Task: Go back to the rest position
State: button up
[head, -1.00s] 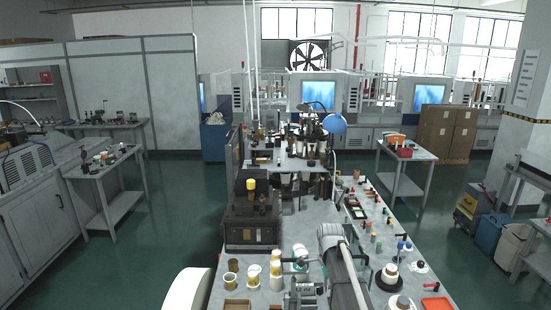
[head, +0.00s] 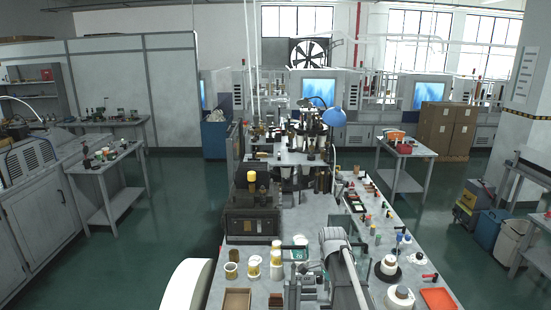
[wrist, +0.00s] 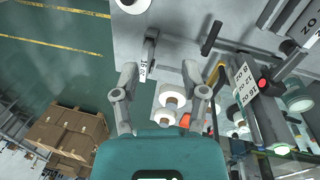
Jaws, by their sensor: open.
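My gripper (wrist: 162,98) shows in the wrist view with its two grey fingers spread apart and nothing between the tips. Its teal housing fills the bottom middle of that view. In the head view my arm rises at the front of the worktable (head: 325,210); the gripper cannot be made out there.
White and yellow containers (head: 254,266) and an open brown box (head: 237,299) stand left of my arm.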

jog(key=s+f+n+b, duration=0.4)
jog(key=f+b, duration=0.1)
jog(key=s+f+n+t+b, duration=0.1)
jog(key=s+f+n+b, duration=0.4)
jog(key=f, duration=0.1)
jog(key=s+f+n+b, duration=0.4)
jog(key=f+n+b, duration=0.1)
jog(key=shift+s+f+t, duration=0.15)
jog(key=shift+f+t, duration=0.05)
jog(key=shift+t, duration=0.2)
jog(key=shift+s+f+n+b, duration=0.4)
jog(key=shift+n+b, duration=0.25)
jog(key=shift+n, duration=0.05)
jog(key=shift+a, duration=0.1)
dwell(0.9)
